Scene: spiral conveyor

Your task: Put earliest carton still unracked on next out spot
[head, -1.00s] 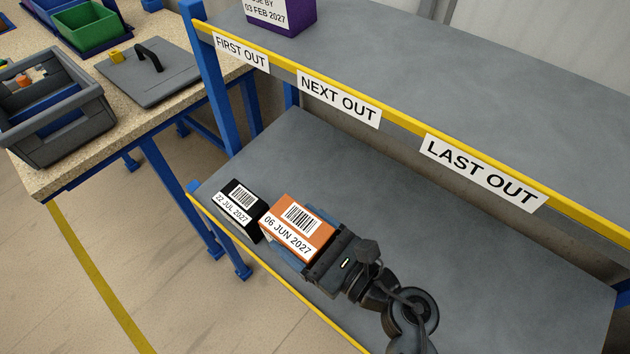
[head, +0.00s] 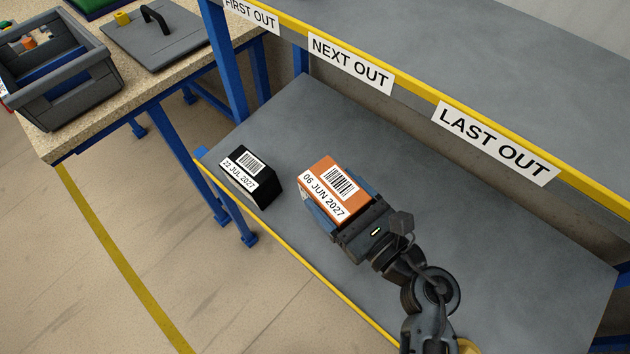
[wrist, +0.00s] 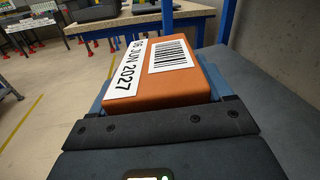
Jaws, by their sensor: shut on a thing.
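My gripper (head: 336,212) is shut on an orange carton (head: 318,176) labelled 06 JUN 2027, over the lower shelf. The orange carton also fills the middle of the wrist view (wrist: 180,95), between the blue fingers. A black carton (head: 268,190) labelled 22 JUL 2027 sits on the lower shelf to the left, apart from the orange one. The NEXT OUT label (head: 350,63) is on the upper shelf's yellow edge, between FIRST OUT (head: 250,15) and LAST OUT (head: 495,143). The upper shelf (head: 480,50) is bare where it shows. I cannot tell whether the orange carton touches the lower shelf.
The lower shelf (head: 500,265) is clear to the right of my arm. A blue post (head: 227,75) stands at the rack's left. A speckled table (head: 75,140) at the left holds a grey crate (head: 80,105) and a grey lid with a black handle (head: 165,50).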

